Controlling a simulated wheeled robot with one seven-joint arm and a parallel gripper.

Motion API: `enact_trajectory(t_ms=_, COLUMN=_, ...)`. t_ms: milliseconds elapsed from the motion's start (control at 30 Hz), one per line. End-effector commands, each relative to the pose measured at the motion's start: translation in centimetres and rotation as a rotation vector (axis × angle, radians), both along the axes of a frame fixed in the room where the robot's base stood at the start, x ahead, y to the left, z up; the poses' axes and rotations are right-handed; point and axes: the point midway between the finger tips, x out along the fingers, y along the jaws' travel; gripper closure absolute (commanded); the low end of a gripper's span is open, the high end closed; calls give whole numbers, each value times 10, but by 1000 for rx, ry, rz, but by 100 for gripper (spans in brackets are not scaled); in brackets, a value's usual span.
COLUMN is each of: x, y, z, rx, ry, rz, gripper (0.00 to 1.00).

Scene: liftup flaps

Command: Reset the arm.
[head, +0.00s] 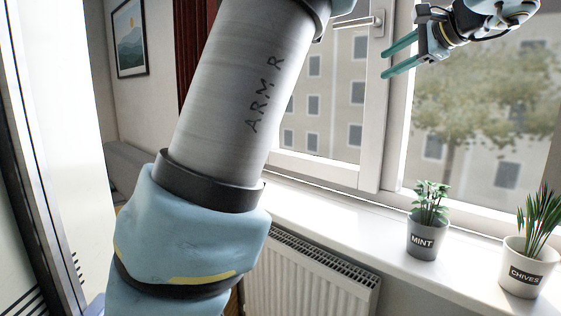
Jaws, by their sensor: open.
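My gripper (387,61) is at the upper right in the head view, in front of the window. Its two teal fingers point left and stand apart, with nothing between them. My arm's large grey link, lettered "ARM R", and a light blue joint fill the middle and lower left of the view. The stretch of arm between this link and the gripper is partly cut off by the top edge.
A grey mint pot (428,238) and a white chives pot (530,266) stand on the windowsill (315,219) below the gripper. A radiator (305,281) is under the sill. The window handle (358,23) is left of the gripper. A framed picture (130,38) hangs at the back left.

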Motion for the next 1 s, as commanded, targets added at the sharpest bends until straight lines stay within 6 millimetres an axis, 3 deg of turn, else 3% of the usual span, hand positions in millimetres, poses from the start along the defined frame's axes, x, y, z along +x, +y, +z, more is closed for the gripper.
enact_trajectory(t_ms=133, x=25, y=49, z=-63, rx=-63, ry=154, rz=51, gripper=48)
enact_trajectory(t_ms=267, x=32, y=107, z=-138, rx=-187, ry=326, rz=131, gripper=48)
enact_trajectory(t_ms=433, x=6, y=184, z=-232, rx=-441, ry=513, rz=310, gripper=48)
enact_trajectory(t_ms=600, x=-46, y=247, z=-304, rx=-763, ry=599, rz=563, gripper=48)
enact_trajectory(t_ms=800, x=-105, y=293, z=-353, rx=-1087, ry=551, rz=864, gripper=48)
enact_trajectory(t_ms=1000, x=-131, y=310, z=-371, rx=-1231, ry=480, rz=1016, gripper=48)
